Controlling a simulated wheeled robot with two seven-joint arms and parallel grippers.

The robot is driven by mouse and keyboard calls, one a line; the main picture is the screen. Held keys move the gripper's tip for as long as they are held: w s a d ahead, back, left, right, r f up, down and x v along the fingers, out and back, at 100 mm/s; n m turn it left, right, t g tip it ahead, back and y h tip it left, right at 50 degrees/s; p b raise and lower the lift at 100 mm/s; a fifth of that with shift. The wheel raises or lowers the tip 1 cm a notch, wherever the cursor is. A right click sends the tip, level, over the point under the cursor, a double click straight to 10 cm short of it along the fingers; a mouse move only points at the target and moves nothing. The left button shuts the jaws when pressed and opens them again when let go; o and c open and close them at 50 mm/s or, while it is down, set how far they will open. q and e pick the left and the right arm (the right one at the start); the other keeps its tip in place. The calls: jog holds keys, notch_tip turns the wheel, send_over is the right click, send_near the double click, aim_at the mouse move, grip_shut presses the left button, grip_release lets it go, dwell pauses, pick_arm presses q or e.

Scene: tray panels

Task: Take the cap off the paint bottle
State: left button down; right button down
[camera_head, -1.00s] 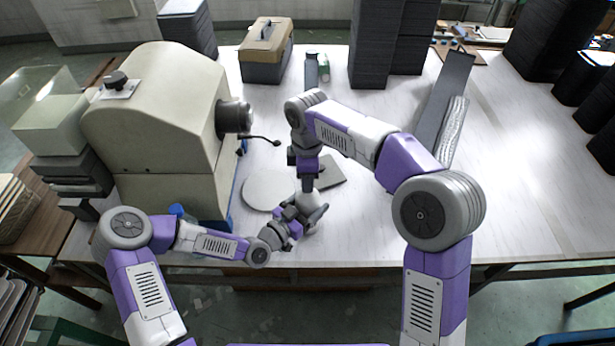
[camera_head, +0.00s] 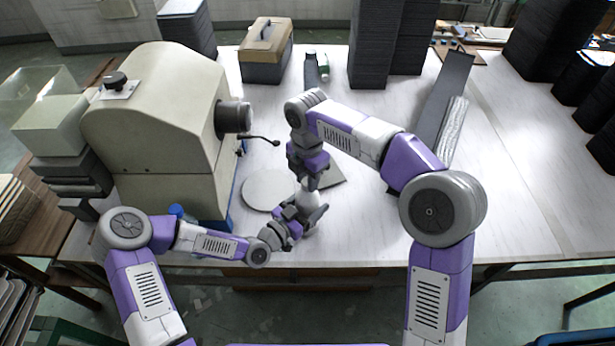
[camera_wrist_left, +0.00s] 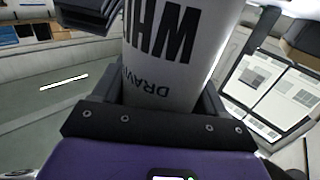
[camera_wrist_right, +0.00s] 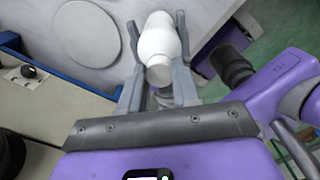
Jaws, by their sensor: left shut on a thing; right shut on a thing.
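The white paint bottle (camera_head: 309,187) stands in front of me, partly hidden by both grippers. My left gripper (camera_head: 312,214) is shut around its body; dark lettering shows on the bottle (camera_wrist_left: 165,60) in the left wrist view. My right gripper (camera_head: 305,182) comes down from above at the bottle's top. I cannot tell whether a gap lies between cap and bottle.
Black stacks stand behind.

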pick_arm(q)
jog(key=shift+f, duration=0.1)
pick_arm(e)
jog(key=shift+r, duration=0.2)
jog(key=shift+r, duration=0.95)
jog(key=shift+r, duration=2)
pick_arm(q)
grip_release()
jog(key=v, duration=1.2)
pick_arm(e)
jog(key=shift+r, duration=0.25)
